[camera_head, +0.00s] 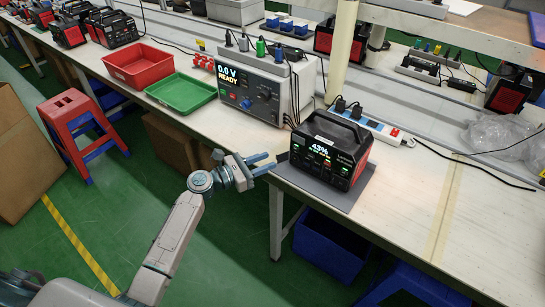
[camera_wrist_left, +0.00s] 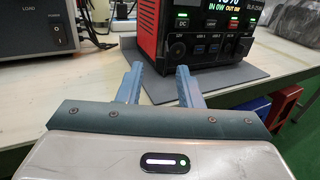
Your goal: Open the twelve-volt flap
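The power station (camera_head: 331,150), a black and red box with a lit screen reading 43%, stands on a grey mat (camera_head: 352,197) on the bench. In the left wrist view its front panel (camera_wrist_left: 208,48) shows green-lit buttons and a row of ports. A small round dark feature (camera_wrist_left: 178,49) at the panel's lower left may be the twelve-volt flap; its state is too small to tell. My left gripper (camera_head: 270,163) is open and empty, in front of the station and to its left, apart from it. My right gripper is not in view.
A grey test unit (camera_head: 262,84) reading 0.0 V stands left of the station. A green tray (camera_head: 181,93) and a red tray (camera_head: 139,65) lie further left. A white power strip (camera_head: 373,127) lies behind the station. The bench's front edge is close below my left gripper.

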